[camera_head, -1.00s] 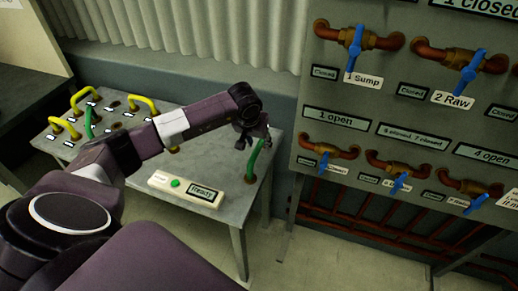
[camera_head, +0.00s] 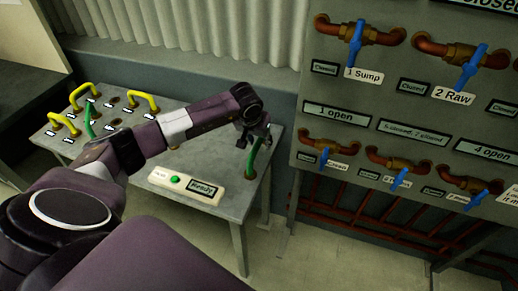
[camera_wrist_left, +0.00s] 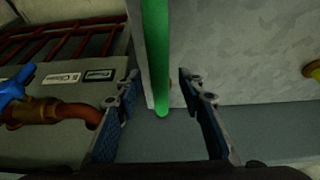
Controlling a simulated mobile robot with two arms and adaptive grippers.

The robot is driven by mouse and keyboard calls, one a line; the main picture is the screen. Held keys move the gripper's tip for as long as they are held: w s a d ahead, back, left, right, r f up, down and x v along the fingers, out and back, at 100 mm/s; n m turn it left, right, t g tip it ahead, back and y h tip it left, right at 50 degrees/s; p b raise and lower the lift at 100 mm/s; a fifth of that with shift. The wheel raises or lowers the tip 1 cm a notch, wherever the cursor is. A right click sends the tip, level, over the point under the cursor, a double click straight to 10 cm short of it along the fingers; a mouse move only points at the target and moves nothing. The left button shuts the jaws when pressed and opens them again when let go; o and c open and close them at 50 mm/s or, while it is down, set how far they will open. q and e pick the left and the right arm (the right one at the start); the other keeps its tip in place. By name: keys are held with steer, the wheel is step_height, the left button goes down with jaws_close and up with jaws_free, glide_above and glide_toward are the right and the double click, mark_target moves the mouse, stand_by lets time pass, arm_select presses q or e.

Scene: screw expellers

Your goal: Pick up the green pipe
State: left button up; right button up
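My left gripper (camera_head: 255,132) is at the pipe's upper part, reaching down from above. In the left wrist view the same green pipe (camera_wrist_left: 157,55) runs from the top edge down between my two spread fingers (camera_wrist_left: 158,88). Gaps show on both sides, so the gripper is open and not closed on the pipe. My right gripper is out of view.
The grey table (camera_head: 215,211) also holds yellow pipes (camera_head: 146,101) and a white box with a green button (camera_head: 187,186). A panel (camera_head: 400,110) with copper pipes and blue valve handles (camera_head: 472,68) stands to the right. A corrugated wall (camera_head: 190,40) is behind.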

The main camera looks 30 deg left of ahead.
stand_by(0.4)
arm_select(q)
steer(key=shift+f, duration=0.1)
jaws_close()
